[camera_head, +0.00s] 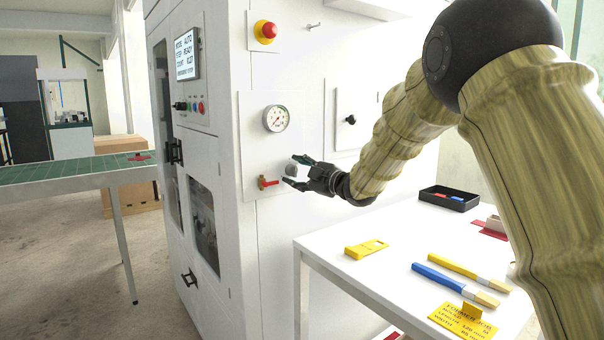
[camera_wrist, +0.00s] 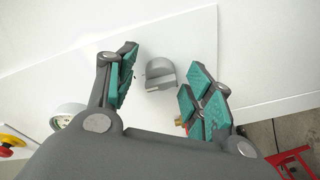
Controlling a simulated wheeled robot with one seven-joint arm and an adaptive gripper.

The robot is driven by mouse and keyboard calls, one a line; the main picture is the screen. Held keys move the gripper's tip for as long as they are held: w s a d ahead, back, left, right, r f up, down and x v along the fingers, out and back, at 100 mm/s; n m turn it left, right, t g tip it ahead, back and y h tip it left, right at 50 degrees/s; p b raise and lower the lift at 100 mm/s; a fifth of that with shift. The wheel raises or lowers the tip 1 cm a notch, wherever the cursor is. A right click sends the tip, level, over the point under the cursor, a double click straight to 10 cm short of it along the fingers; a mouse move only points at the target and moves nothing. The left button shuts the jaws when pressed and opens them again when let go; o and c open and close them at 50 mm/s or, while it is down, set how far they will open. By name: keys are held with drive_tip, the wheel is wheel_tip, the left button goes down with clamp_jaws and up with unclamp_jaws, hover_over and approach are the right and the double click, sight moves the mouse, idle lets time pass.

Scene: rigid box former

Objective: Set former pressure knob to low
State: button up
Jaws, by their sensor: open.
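The pressure knob (camera_wrist: 159,73) is a small grey knob on the white machine panel. In the wrist view it sits ahead of and between my fingertips, with a visible space on each side. In the head view the knob (camera_head: 291,170) shows beside my gripper (camera_head: 294,172), partly hidden by it. My gripper also shows in the wrist view (camera_wrist: 160,85), open, its teal-padded fingers apart and nothing between them touching. The pressure gauge (camera_head: 276,119) is on the same panel (camera_head: 251,98) above the knob. I cannot read the knob's setting marks.
A red-handled valve (camera_head: 267,183) sits just left of the knob. A red emergency button (camera_head: 265,31) is higher up. The white table (camera_head: 343,226) below holds a yellow tool (camera_head: 366,249), brushes (camera_head: 454,284) and a black tray (camera_head: 449,199).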

drive_tip(key=shift+s+d+f, duration=0.1)
drive_tip(key=shift+s+d, duration=0.05)
drive_tip(key=shift+d, duration=0.1)
drive_tip(key=v, duration=1.1)
drive_tip(key=shift+s, duration=0.2)
drive_tip(key=shift+d, duration=0.1)
